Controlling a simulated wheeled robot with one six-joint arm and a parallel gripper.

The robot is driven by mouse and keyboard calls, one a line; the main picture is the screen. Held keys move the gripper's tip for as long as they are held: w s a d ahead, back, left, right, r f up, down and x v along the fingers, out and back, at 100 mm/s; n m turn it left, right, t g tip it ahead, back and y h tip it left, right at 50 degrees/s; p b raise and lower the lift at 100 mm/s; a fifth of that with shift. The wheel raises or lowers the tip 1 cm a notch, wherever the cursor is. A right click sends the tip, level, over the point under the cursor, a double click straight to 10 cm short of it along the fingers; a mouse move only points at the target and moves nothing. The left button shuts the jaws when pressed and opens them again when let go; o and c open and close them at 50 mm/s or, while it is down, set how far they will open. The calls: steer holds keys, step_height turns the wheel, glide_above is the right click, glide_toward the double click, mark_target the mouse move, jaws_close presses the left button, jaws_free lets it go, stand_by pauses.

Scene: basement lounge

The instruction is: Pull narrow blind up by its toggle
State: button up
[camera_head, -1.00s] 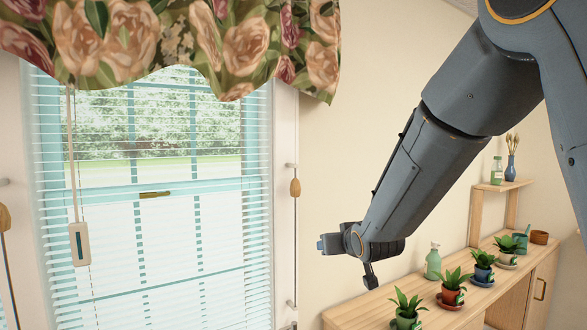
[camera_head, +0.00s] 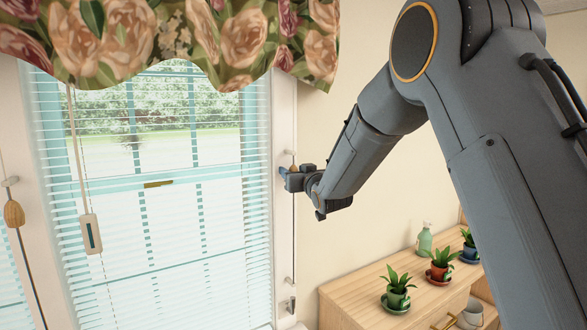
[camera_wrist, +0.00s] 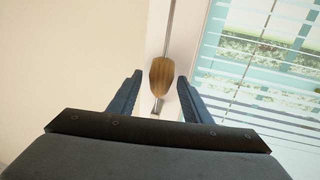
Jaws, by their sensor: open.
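A wooden toggle (camera_wrist: 161,77) hangs on a thin cord at the window's right frame. In the wrist view it sits upright between the tips of my open gripper (camera_wrist: 160,76), with gaps on both sides. In the head view my gripper (camera_head: 287,176) is at the same toggle and hides most of it. The slatted blind (camera_head: 220,230) covers the middle window and is lowered. A second wooden toggle (camera_head: 14,213) hangs on a cord at the far left, beside another blind (camera_head: 8,285) cut by the picture edge.
A floral valance (camera_head: 170,35) hangs above the window. A pale pull with a dark slot (camera_head: 91,234) hangs before the blind. A wooden cabinet (camera_head: 350,300) at lower right holds potted plants (camera_head: 397,290) and a green bottle (camera_head: 425,240). The wall right of the toggle is bare.

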steer(key=shift+w+a, duration=0.15)
steer(key=shift+w, duration=0.15)
jaws_close()
step_height(320, 180, down, 34)
steer(key=b, duration=2.3)
steer(key=shift+b, duration=0.35)
steer(key=shift+s+f+b, duration=0.1)
steer(key=shift+f+b, duration=0.4)
steer(key=shift+f, duration=0.35)
steer(key=shift+f, duration=0.1)
steer(key=shift+c, duration=0.7)
jaws_free()
steer(key=shift+o, duration=0.7)
